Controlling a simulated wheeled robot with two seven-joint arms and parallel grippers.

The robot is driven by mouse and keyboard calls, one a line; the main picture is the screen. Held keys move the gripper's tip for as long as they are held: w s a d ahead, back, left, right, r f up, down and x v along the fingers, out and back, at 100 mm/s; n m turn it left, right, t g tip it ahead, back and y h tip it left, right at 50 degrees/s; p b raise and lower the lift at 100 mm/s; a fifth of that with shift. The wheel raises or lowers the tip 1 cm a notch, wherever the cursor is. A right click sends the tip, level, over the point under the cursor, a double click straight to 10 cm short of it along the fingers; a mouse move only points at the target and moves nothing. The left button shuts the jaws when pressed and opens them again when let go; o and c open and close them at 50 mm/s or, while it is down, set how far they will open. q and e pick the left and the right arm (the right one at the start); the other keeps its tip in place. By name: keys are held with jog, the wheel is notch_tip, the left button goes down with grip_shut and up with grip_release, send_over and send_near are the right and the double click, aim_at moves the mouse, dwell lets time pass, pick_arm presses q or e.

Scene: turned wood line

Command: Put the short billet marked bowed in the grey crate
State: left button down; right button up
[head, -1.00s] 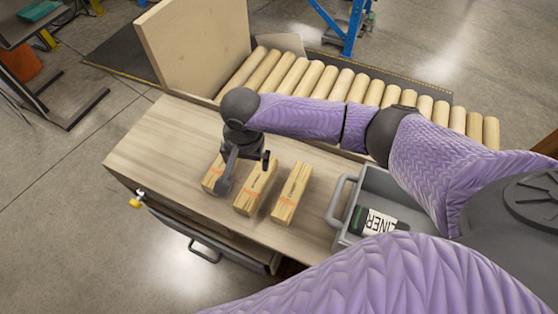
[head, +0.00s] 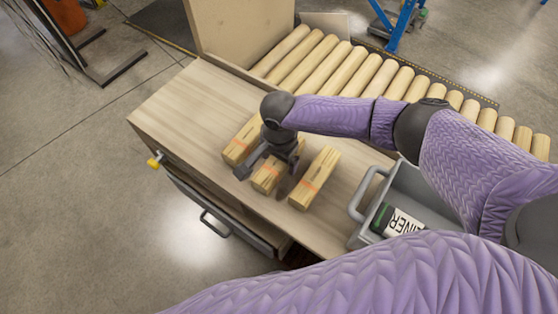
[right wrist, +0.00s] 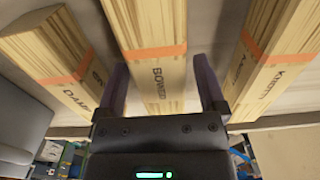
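Three short square billets with orange bands lie side by side on the wooden bench. The middle billet (head: 267,179) reads BOWED in the right wrist view (right wrist: 158,72). My right gripper (head: 264,172) is over it, pointing down. In the right wrist view its fingers (right wrist: 163,88) stand open on either side of this billet, with a gap at each side. The grey crate (head: 378,190) is at the right of the bench. My left gripper is not in view.
A dark container with a white label (head: 397,221) lies in the crate. Long round wooden pieces (head: 345,75) lie behind the bench, beside an upright panel (head: 235,28).

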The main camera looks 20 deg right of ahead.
grip_shut()
